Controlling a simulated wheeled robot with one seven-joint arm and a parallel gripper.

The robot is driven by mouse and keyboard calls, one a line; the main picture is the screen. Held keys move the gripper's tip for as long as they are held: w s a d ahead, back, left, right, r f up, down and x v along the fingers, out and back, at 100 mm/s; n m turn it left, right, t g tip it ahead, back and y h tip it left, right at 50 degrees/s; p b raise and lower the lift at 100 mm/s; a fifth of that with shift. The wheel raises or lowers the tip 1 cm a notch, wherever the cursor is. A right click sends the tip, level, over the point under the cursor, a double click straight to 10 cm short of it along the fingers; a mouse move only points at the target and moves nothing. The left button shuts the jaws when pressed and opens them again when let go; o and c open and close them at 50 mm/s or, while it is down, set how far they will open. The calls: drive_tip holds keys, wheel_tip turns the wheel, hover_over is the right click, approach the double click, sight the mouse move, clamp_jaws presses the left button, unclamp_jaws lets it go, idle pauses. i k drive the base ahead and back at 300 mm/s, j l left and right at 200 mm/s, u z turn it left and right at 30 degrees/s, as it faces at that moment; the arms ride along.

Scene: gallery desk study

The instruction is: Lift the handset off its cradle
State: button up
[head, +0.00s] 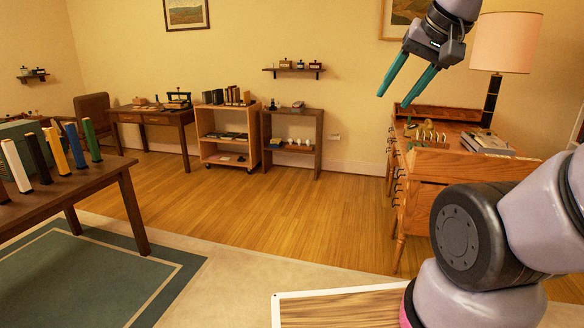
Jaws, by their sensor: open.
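My gripper (393,100) hangs at the upper right in the head view, with its two teal fingers apart, pointing down and left. Nothing is between them. I cannot clearly make out a handset or its cradle. A small pale-grey object (298,104) on top of the dark shelf unit (318,128) by the back wall could be a telephone, but it is too small to tell. My gripper appears well apart from it, nearer to the camera.
A wooden desk (432,165) with a lamp (505,45) stands at the right. A dark table (100,190) with several coloured upright pieces is at the left. A wheeled bookcase (207,160) and another desk (152,115) line the back wall. The wooden floor (290,205) between is clear.

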sight(431, 127)
drive_tip(key=i+j+u, duration=0.1)
drive_tip(key=i+u, duration=0.15)
drive_tip(key=i, duration=1.25)
drive_tip(key=i+j+z, duration=0.15)
drive_tip(key=i+z, duration=0.35)
drive_tip(key=i+j+z, duration=0.3)
drive_tip(key=i+z, duration=0.2)
drive_tip(key=i+j+z, duration=0.65)
drive_tip(key=j+z, duration=0.3)
drive_tip(key=j, duration=0.15)
drive_tip(key=i+j+z, duration=0.2)
drive_tip(key=j+z, duration=0.3)
drive_tip(key=j, duration=0.2)
drive_tip(key=i+j+z, duration=0.15)
drive_tip(key=z, duration=0.3)
drive_tip(key=i+j+z, duration=0.15)
drive_tip(key=z, duration=0.3)
drive_tip(key=i+j+z, duration=0.15)
drive_tip(key=j, duration=0.35)
drive_tip(key=i+j+z, duration=0.1)
drive_tip(key=j, duration=0.4)
drive_tip(key=i+j+z, duration=0.15)
drive_tip(key=j, duration=0.35)
drive_tip(key=i+j+z, duration=0.1)
drive_tip(key=j, duration=0.45)
